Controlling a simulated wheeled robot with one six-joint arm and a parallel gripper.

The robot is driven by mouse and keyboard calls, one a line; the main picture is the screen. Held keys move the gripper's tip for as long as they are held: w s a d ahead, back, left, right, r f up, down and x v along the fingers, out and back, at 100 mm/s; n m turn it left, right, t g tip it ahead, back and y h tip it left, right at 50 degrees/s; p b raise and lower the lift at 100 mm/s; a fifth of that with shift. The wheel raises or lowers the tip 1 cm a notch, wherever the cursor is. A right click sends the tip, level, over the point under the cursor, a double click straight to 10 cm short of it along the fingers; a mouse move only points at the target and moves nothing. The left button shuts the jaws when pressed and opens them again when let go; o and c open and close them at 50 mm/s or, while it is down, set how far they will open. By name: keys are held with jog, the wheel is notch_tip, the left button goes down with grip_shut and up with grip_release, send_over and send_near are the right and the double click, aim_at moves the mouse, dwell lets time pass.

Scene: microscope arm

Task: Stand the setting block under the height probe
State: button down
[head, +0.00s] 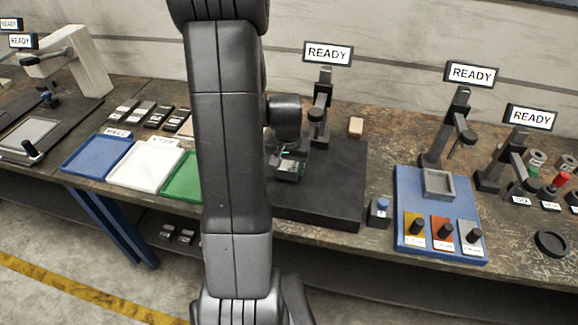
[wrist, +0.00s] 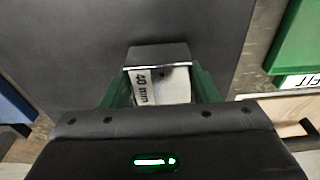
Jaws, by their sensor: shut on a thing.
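The setting block (wrist: 177,84) is a pale metal block with a "40 mm" label on it. In the wrist view it sits between the two green fingers of my gripper (wrist: 160,88), which is shut on it. In the head view my gripper (head: 290,168) is low over the black plate (head: 325,205), and the block is mostly hidden there. The height probe stand (head: 319,115) rises at the back of this plate, under a READY sign. I cannot tell whether the block touches the plate.
Blue (head: 97,158), white (head: 143,167) and green (head: 184,178) trays lie to the left. A small box with a blue knob (head: 379,208) and a blue fixture board (head: 408,180) stand to the right. A tan block (head: 356,126) is behind. The plate's front right is clear.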

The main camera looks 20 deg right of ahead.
jog(key=shift+f, duration=0.35)
jog(key=shift+f, duration=0.2)
jog(key=c, duration=0.5)
grip_release()
jog(key=shift+r, duration=0.15)
